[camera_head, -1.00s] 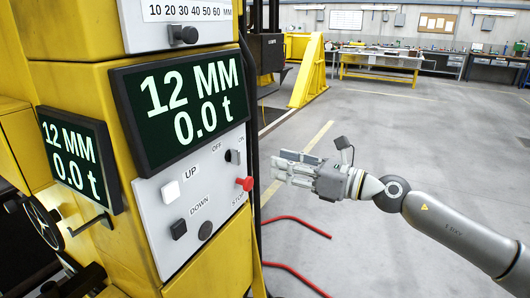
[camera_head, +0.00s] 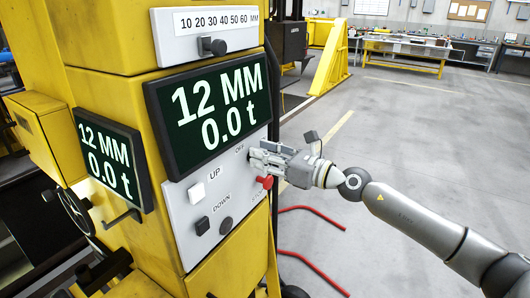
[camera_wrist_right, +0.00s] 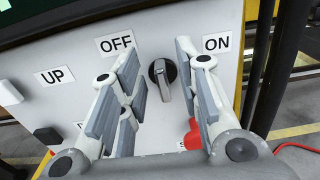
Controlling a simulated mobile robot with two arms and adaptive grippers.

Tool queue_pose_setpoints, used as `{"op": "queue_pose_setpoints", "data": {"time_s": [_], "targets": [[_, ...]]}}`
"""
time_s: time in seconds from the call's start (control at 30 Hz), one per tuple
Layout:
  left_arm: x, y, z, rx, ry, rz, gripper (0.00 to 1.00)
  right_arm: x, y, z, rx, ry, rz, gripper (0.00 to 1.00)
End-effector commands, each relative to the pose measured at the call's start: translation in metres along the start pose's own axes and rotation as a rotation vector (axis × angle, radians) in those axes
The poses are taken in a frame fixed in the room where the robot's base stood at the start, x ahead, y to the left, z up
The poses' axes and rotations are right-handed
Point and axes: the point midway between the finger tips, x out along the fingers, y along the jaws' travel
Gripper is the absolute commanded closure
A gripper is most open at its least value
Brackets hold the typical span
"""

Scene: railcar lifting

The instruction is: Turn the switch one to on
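The switch is a dark round knob with a grey bar handle (camera_wrist_right: 162,78) between the OFF label (camera_wrist_right: 115,42) and the ON label (camera_wrist_right: 216,43) on the white control panel (camera_head: 188,232). Its handle stands nearly upright, tilted slightly toward OFF. My right gripper (camera_head: 256,157) is at the panel and covers the switch in the head view. In the right wrist view my right gripper (camera_wrist_right: 162,92) is open, its fingers on either side of the switch, with gaps and no visible contact. My left gripper is not in view.
A red stop button (camera_head: 265,182) sits just below the switch, close to my right gripper. A white UP button (camera_head: 196,193) and a black DOWN button (camera_head: 202,226) are further left. The display (camera_head: 210,115) is above. Red hoses (camera_head: 318,270) lie on the open floor at right.

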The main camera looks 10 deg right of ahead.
Motion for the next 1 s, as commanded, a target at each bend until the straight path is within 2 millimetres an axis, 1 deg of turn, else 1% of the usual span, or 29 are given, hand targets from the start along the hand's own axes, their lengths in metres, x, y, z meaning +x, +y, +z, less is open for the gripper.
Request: {"op": "queue_pose_setpoints", "data": {"time_s": [0.17, 0.2, 0.43, 0.77, 1.0], "targets": [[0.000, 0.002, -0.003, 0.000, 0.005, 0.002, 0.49, 0.000, 0.000, 0.000, 0.000, 0.000, 0.000, 0.69], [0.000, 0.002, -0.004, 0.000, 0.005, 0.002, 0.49, 0.000, 0.000, 0.000, 0.000, 0.000, 0.000, 0.70], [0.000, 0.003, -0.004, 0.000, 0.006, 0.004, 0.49, 0.000, 0.000, 0.000, 0.001, 0.000, 0.000, 1.00], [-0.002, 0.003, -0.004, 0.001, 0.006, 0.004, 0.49, 0.000, 0.000, 0.000, 0.016, 0.000, 0.000, 1.00], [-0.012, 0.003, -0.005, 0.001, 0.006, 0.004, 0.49, 0.000, -0.002, 0.001, 0.117, 0.001, 0.000, 1.00]]}}
